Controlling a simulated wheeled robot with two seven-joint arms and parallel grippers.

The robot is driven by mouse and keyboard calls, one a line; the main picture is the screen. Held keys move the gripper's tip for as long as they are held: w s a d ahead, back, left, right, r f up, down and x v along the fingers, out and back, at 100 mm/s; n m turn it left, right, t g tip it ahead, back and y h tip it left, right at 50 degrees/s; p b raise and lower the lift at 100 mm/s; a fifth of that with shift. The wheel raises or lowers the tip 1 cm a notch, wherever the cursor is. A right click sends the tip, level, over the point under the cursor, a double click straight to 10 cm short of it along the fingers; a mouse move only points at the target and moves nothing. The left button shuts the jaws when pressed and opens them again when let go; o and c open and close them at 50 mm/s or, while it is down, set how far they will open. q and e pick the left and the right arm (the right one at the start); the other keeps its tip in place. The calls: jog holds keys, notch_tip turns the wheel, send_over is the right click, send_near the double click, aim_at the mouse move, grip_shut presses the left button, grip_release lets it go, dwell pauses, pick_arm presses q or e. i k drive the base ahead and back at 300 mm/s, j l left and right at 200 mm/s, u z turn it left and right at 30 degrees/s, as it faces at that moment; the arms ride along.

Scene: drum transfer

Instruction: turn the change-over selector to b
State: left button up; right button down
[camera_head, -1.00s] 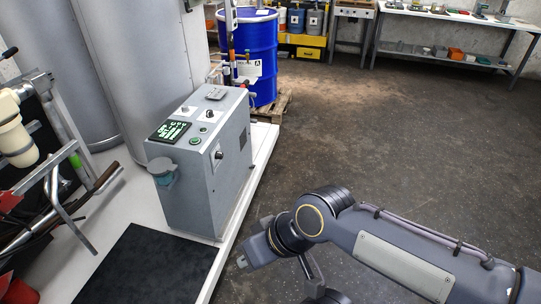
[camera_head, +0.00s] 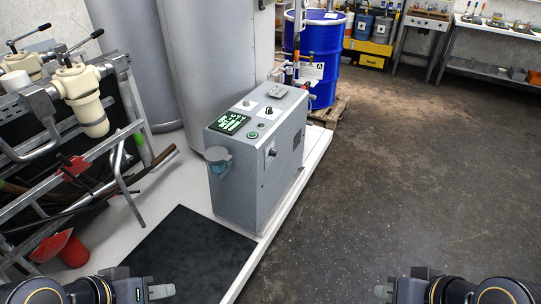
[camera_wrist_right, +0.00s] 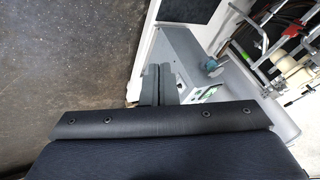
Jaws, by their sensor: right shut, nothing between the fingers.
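The grey control cabinet (camera_head: 250,185) stands left of centre in the head view; it also shows in the right wrist view (camera_wrist_right: 185,50). A dark knob with a pale plate (camera_head: 272,152) is on its right-hand face, and another knob (camera_head: 268,110) is on its top. I cannot tell which is the change-over selector, nor read any letters or knob positions. My left gripper (camera_head: 164,291) is at the lower left, apart from the cabinet; its jaw gap cannot be made out. My right gripper (camera_head: 382,290) is at the lower right, shut and empty, also away from the cabinet; its fingers show in the wrist view (camera_wrist_right: 158,84).
The cabinet's top carries a lit green display (camera_head: 229,122) and a green button (camera_head: 253,135). A teal cup-like part (camera_head: 218,160) juts from its left. A blue drum (camera_head: 318,60) stands behind on a pallet. A pipe rack (camera_head: 70,150) fills the left. Floor at right is clear.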

aim_at(273, 152)
jog(key=i+l+u, duration=0.2)
jog(key=i, duration=0.3)
jog(key=i+l+u, duration=0.2)
jog(key=i, duration=0.3)
jog(key=i+l+u, duration=0.15)
jog(key=i+l, duration=0.3)
